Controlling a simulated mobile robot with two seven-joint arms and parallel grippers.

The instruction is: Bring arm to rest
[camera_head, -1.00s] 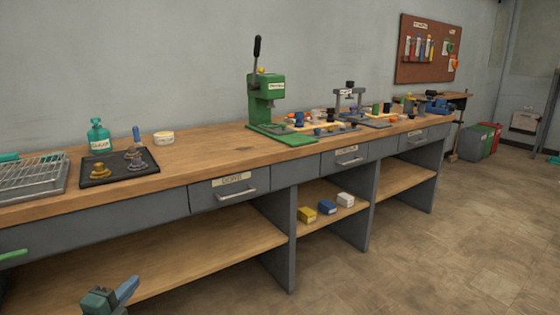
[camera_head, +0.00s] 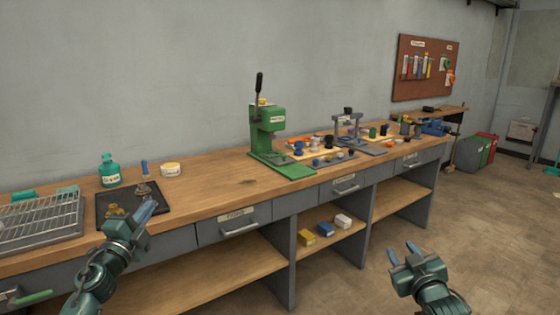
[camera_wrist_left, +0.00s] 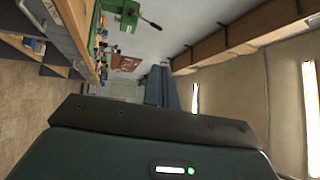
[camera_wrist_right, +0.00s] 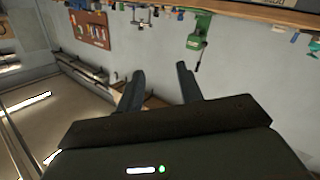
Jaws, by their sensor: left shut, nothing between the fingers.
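My left gripper (camera_head: 145,213) is raised in front of the workbench at the left of the head view, over the front edge of a dark tray. Its blue fingers are together with nothing between them, as the left wrist view (camera_wrist_left: 161,86) also shows. My right gripper (camera_head: 402,252) is at the lower right of the head view, in front of the bench and above the floor. Its fingers stand apart and empty, which the right wrist view (camera_wrist_right: 160,85) also shows.
The wooden bench (camera_head: 225,190) carries a wire rack (camera_head: 40,222), the dark tray (camera_head: 158,208), a teal bottle (camera_head: 110,172), a green press (camera_head: 268,135) and several small parts. Drawers and a lower shelf are below.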

